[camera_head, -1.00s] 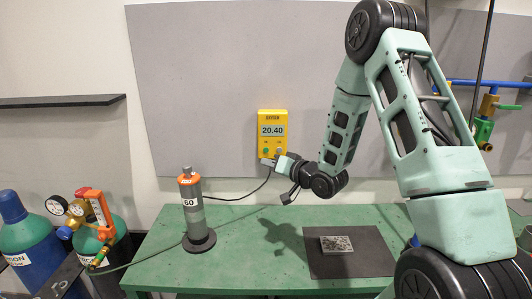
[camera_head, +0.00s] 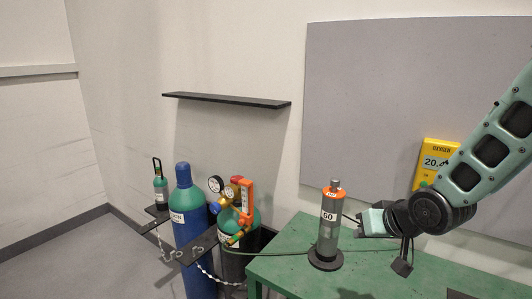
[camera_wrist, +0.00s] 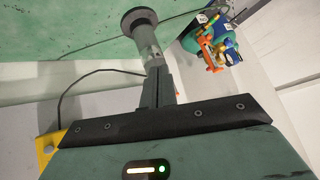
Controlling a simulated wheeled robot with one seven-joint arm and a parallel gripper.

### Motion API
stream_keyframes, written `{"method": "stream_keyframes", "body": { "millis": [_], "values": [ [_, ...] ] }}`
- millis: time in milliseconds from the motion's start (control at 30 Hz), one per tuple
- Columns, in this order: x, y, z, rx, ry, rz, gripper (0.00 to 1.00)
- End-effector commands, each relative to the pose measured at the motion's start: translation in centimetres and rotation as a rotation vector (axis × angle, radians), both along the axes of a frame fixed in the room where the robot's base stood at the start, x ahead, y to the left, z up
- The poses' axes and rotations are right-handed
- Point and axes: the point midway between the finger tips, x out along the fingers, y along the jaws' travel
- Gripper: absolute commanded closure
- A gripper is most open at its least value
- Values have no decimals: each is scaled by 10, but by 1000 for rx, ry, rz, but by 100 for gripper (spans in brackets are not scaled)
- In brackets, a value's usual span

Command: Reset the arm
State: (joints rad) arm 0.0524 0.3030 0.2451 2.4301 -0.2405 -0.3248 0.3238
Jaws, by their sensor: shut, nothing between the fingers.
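My gripper (camera_head: 358,220) is at the end of my arm, at the right of the head view, just to the right of a grey cylinder (camera_head: 328,240) with an orange collar and a number label. In the wrist view my gripper's fingers (camera_wrist: 158,72) are shut together with nothing held. The same cylinder shows beyond the fingertips in the wrist view, with its round base (camera_wrist: 138,20). I cannot tell from the wrist view whether the fingertips touch it; in the head view there is a gap.
A yellow oxygen meter (camera_head: 430,157) hangs on the grey wall panel behind my arm. The green table (camera_head: 290,270) has bare room at its left. A blue gas bottle (camera_head: 192,240), an orange-handled regulator (camera_head: 246,200) and a black wall shelf (camera_head: 225,99) are to the left.

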Motion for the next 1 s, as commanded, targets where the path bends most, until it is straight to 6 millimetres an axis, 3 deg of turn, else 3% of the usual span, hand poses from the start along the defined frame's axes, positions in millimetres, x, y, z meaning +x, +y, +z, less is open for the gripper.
{"method": "stream_keyframes", "body": {
  "millis": [33,200,400,500,633,1000],
  "values": [
    [-25,22,-2,-49,53,63,100],
    [-124,67,-5,-215,274,268,100],
    [-229,81,-3,-358,483,481,100],
    [-259,81,0,-397,542,543,100],
    [-275,79,2,-418,578,577,100],
    [-275,79,2,-419,581,577,100]
  ]
}}
